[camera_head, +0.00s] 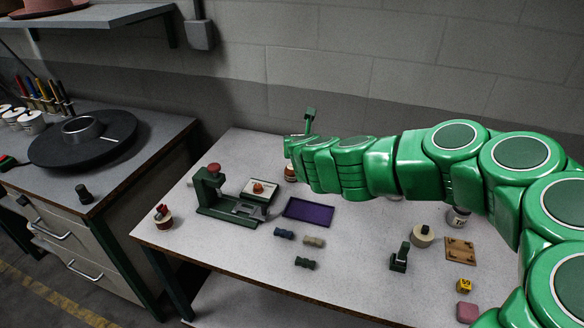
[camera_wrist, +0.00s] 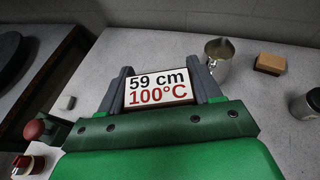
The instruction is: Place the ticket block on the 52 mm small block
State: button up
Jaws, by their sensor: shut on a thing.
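My gripper (camera_wrist: 161,76) is shut on the ticket block (camera_wrist: 160,90), a white-faced block printed "59 cm" in black and "100°C" in red. It sits between the two grey fingers in the wrist view, with its printed face towards the camera. In the head view my arm hides most of the gripper and the block. Several small blocks lie on the table in the head view: a blue-grey one (camera_head: 284,233), a beige one (camera_head: 314,241) and a dark green one (camera_head: 305,263). No size marks are legible, so I cannot tell which is 52 mm.
A green press (camera_head: 230,208) with a red knob stands left on the table, beside a purple tray (camera_head: 307,212). A metal pitcher (camera_wrist: 219,58) and a brown block (camera_wrist: 270,63) stand beyond my gripper.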

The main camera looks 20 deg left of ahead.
notch_tip(320, 180, down, 2)
send_over(292, 173)
jog(key=d, duration=0.1)
notch_tip(292, 173, down, 4)
jog(key=f, duration=0.1)
jog(key=w+a+f, duration=0.1)
jog(key=f, duration=0.1)
jog(key=w+f, duration=0.1)
jog(key=shift+w+a+f, duration=0.15)
jog(key=shift+w+a, duration=0.05)
jog(key=shift+a, duration=0.15)
jog(key=shift+w+a+f, duration=0.15)
jog(key=shift+w+f, duration=0.25)
jog(key=shift+w, duration=0.05)
jog(key=shift+w+a+f, duration=0.2)
jog(key=shift+w+f, duration=0.05)
jog(key=shift+f, duration=1.7)
jog(key=shift+f, duration=0.15)
jog(key=o, duration=1.1)
jog(key=shift+c, duration=0.2)
